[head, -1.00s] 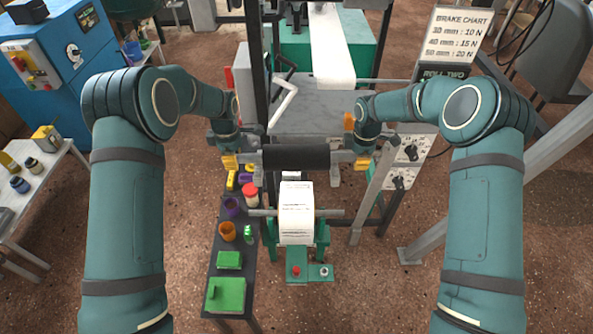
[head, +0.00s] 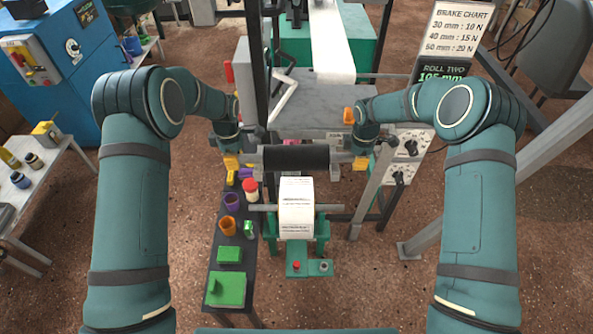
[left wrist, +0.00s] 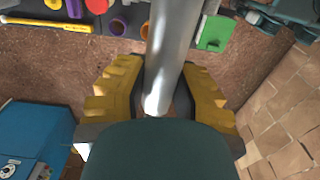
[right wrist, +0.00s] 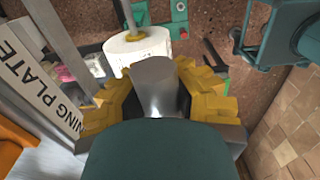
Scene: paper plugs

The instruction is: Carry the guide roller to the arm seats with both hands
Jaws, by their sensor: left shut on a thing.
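The guide roller, a black cylinder (head: 296,157) with silver ends, is held level in the air between my two grippers in the head view. My left gripper (head: 231,162) is shut on its left end; the silver shaft (left wrist: 168,60) runs between the yellow fingers (left wrist: 158,100) in the left wrist view. My right gripper (head: 360,163) is at its right end; the right wrist view shows the silver end (right wrist: 156,85) between the yellow fingers (right wrist: 160,105), which look closed on it. The arm seats cannot be made out clearly.
A white paper roll (head: 296,205) on a green stand (head: 318,232) is below the guide roller. The machine's grey plate (head: 320,98) and white web (head: 331,40) are beyond it. A dark narrow bench (head: 236,262) with cups and green blocks is at left. A grey post (head: 375,185) stands at right.

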